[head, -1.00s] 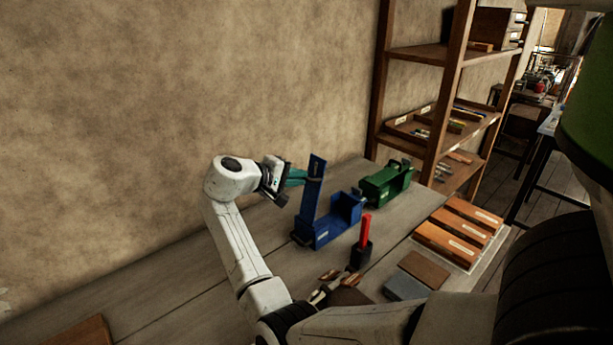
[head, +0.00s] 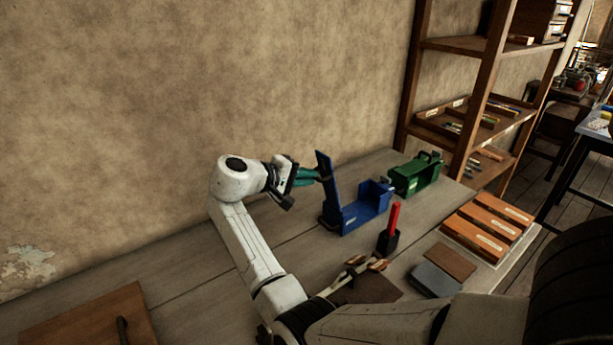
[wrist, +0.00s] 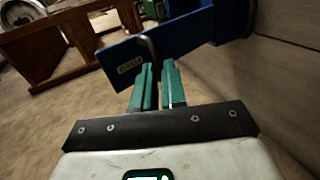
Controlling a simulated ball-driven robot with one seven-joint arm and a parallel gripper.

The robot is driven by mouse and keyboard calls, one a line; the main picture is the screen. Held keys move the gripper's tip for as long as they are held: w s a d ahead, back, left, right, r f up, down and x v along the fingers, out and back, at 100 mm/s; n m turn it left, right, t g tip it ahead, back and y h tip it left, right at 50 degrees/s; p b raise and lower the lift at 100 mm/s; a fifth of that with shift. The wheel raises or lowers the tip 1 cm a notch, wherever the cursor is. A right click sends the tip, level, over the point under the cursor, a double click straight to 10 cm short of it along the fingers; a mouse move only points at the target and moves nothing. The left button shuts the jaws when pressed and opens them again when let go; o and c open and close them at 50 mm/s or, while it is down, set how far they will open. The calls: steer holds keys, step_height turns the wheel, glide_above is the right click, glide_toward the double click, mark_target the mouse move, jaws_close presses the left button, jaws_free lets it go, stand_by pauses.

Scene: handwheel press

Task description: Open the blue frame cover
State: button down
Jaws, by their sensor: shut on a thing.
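The blue frame (head: 366,209) stands on the wooden bench in the head view, its box part open at the top. Its blue cover (head: 329,190) stands up at the frame's left end, with its top leaning slightly left, away from the box. My gripper (head: 317,175) is at the upper part of the cover, on its left side. In the wrist view its teal fingers (wrist: 157,72) are shut on the cover's metal handle (wrist: 149,47). The labelled cover (wrist: 180,38) spans the upper part of that view. The exact grip is partly hidden.
A green frame (head: 415,176) stands behind and right of the blue one. A red-handled tool in a black holder (head: 388,242) stands in front. Wooden blocks (head: 487,230) lie at right, a shelf (head: 480,110) behind. The wall is close behind my arm.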

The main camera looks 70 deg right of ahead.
steer(key=f, duration=0.2)
steer(key=s, duration=0.1)
steer(key=shift+d+f, duration=0.3)
steer(key=shift+f, duration=0.1)
steer(key=c, duration=1.1)
jaws_free()
steer(key=shift+s+d, duration=0.1)
steer(key=shift+d, duration=0.2)
steer(key=shift+c, duration=0.2)
steer(key=shift+y, duration=0.3)
steer(key=shift+a, duration=0.2)
steer(key=v, duration=0.4)
steer(key=b+v, duration=0.1)
steer(key=v, duration=0.3)
steer(key=b+v, duration=0.1)
steer(key=v, duration=0.3)
steer(key=shift+d+r, duration=0.3)
